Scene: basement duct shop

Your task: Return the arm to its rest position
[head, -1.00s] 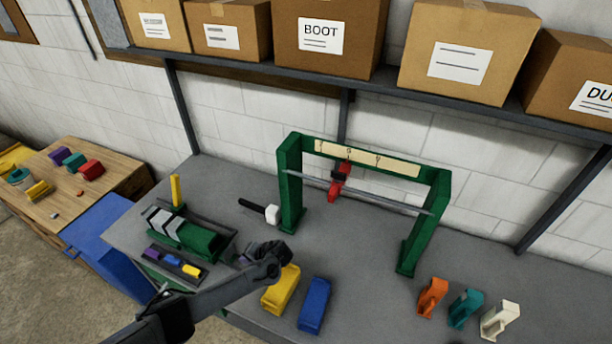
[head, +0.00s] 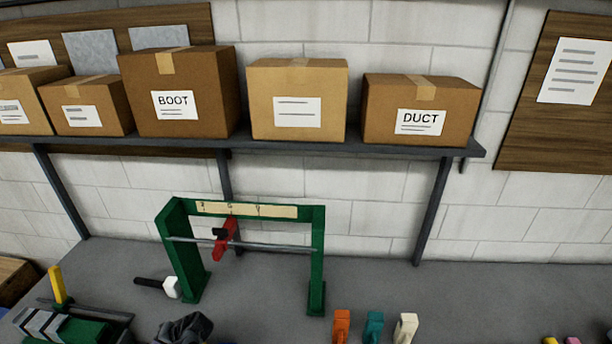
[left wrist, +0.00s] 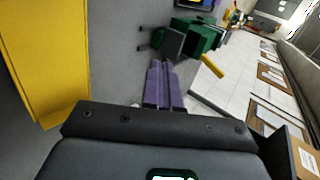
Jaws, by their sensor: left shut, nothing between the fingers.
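In the left wrist view my left gripper (left wrist: 163,88) has its two purple fingers lying together with nothing between them. The fingers point over the grey bench, toward a green fixture (left wrist: 200,32) with a yellow upright bar (left wrist: 212,66). A large yellow block (left wrist: 40,60) is close on the left side of that view. My right gripper is in neither view.
A green frame (head: 314,250) with a rod and red clamp (head: 221,243) stands on the bench (head: 250,310). A hammer (head: 171,288) lies beside it. Orange (head: 341,325), teal (head: 373,326) and cream (head: 405,327) pieces stand at the front. Boxes fill the shelf (head: 300,147) above.

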